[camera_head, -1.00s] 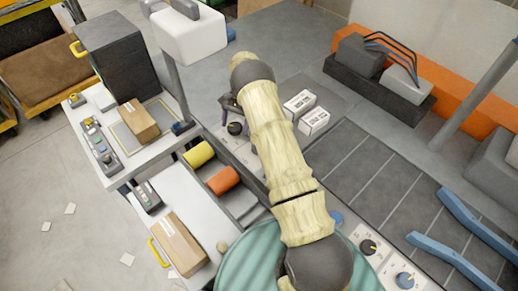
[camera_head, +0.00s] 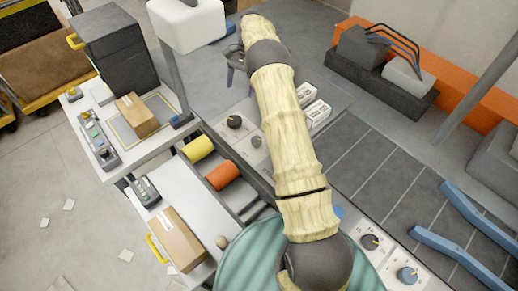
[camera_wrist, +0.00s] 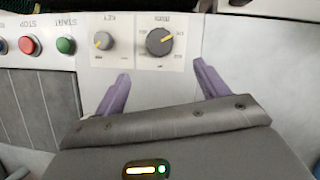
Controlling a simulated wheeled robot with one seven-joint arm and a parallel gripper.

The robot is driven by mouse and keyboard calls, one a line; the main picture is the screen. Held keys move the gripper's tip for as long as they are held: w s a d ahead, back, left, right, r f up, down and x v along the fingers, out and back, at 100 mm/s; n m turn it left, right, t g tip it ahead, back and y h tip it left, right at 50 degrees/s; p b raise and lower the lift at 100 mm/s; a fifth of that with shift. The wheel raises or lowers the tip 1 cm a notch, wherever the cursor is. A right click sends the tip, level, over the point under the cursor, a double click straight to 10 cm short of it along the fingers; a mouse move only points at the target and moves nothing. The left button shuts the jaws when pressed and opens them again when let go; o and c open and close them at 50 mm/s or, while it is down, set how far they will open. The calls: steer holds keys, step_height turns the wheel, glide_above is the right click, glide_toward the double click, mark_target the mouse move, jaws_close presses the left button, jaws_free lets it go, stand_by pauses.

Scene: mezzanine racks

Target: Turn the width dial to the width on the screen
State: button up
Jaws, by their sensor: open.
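A black dial (camera_wrist: 160,41) with a yellow pointer and numbers around it is on a white panel in the wrist view; its label is hard to read. The pointer leans to the upper right there. The black dial (camera_head: 234,122) left of my arm in the head view appears to be the same one. My gripper (camera_wrist: 160,70) is open and empty, its purple fingers apart, below the dial in the wrist picture. In the head view my gripper (camera_head: 238,72) is beyond the dial, partly hidden by my arm. No readable screen shows.
Another black dial (camera_head: 370,242) and a blue dial (camera_head: 406,275) are lower right. White boxes (camera_head: 317,112) lie right of my arm. A white head on a post (camera_head: 187,25) stands left.

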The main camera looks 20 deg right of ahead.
steer(key=shift+s+r+n+t+h+b, duration=0.9)
steer(key=shift+s+r+n, duration=0.3)
steer(key=shift+s+r, duration=1.85)
steer(key=s+a+f+n+t+h+b, duration=0.1)
steer(key=s+a+n, duration=0.1)
steer(key=s, duration=1)
steer(key=s+a+f+n+t+b, duration=0.1)
steer(key=s+n, duration=0.4)
steer(key=s, duration=0.7)
steer(key=shift+a+f+t+h, duration=0.3)
steer(key=shift+a+t+h, duration=0.1)
steer(key=shift+a+t, duration=0.25)
steer(key=s, duration=0.1)
steer(key=s+n, duration=0.1)
steer(key=shift+s+f, duration=0.25)
steer(key=shift+s, duration=0.1)
